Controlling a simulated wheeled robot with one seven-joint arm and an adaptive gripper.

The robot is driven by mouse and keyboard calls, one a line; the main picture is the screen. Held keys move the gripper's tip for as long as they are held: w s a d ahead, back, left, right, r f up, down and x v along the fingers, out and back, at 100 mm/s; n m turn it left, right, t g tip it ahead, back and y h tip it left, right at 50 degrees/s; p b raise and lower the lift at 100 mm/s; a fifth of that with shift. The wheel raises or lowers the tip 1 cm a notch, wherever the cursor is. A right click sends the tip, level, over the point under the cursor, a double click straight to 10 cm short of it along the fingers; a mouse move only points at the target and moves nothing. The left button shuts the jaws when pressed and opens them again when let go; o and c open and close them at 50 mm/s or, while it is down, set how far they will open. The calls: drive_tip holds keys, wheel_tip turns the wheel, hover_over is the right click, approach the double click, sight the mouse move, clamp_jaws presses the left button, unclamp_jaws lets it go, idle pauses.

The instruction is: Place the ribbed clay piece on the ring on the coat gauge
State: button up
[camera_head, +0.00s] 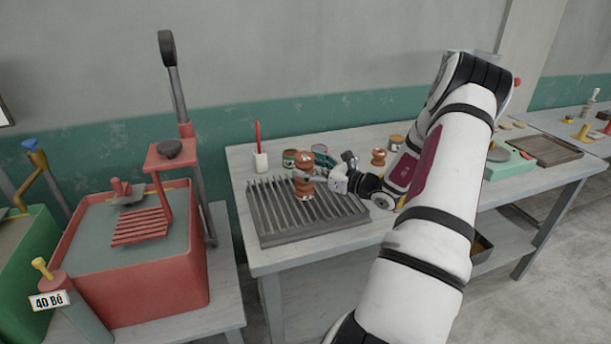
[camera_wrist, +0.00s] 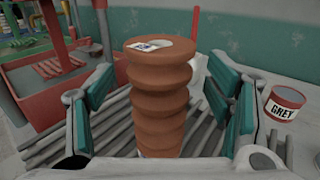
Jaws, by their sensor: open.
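The ribbed clay piece (camera_head: 304,187) is a brown, stacked-ridge column standing upright on the slatted grey rack (camera_head: 262,232). In the wrist view the ribbed clay piece (camera_wrist: 160,95) fills the middle, with a small white label with a blue mark on its flat top. My gripper (camera_head: 306,175) is at the piece from the right. In the wrist view its teal-padded fingers stand apart on either side of the clay, with gaps showing. I cannot tell for certain which thing is the coat gauge or its ring.
A second brown turned piece (camera_head: 378,157) stands behind my arm. A red tank (camera_head: 150,285) with a red stand is left.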

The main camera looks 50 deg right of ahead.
drive_tip(key=shift+w, duration=0.85)
drive_tip(key=shift+a, duration=0.1)
clamp_jaws()
drive_tip(key=shift+r, duration=0.15)
